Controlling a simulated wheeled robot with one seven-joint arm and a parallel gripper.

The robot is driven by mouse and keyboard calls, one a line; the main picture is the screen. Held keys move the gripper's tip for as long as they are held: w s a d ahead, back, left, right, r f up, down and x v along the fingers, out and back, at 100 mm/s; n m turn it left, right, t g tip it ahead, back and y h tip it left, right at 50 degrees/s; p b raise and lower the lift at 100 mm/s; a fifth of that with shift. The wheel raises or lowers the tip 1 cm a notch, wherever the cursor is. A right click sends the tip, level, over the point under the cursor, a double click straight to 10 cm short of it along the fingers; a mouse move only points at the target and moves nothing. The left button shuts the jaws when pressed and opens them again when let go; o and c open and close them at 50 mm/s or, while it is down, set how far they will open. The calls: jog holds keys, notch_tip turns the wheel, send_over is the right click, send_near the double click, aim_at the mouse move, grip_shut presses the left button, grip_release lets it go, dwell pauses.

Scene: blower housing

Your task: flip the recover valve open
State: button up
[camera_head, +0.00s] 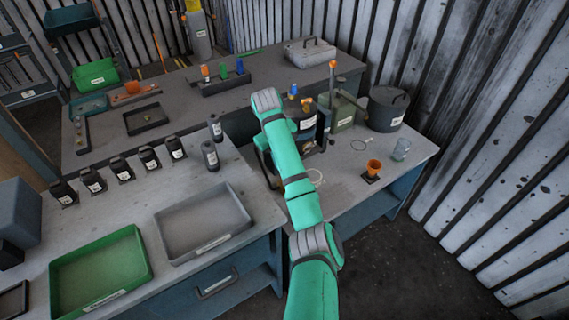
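A dark round housing (303,118) stands on the right-hand bench, partly hidden behind my teal arm. A small yellow-orange fitting (306,104) and a blue fitting (293,90) show at its top. I cannot tell which part is the recover valve, or whether it is open or shut. An orange-topped upright (333,65) rises just behind to the right. My arm reaches over the bench from the bottom of the view, with its far grey joint left of the housing. My gripper cannot be made out; the arm hides that area.
A green canister (341,112), a grey lidded pot (386,108), an orange cup (373,169) and a clear jar (401,148) stand right of the housing. Grey (240,229) and green (58,272) trays and several dark bottles occupy the left bench. A corrugated wall bounds the right.

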jog(key=shift+s+d+r, duration=0.1)
jog(key=shift+s+r, duration=0.1)
jog(key=shift+s, duration=0.05)
jog(key=shift+f, duration=0.1)
dwell(0.6)
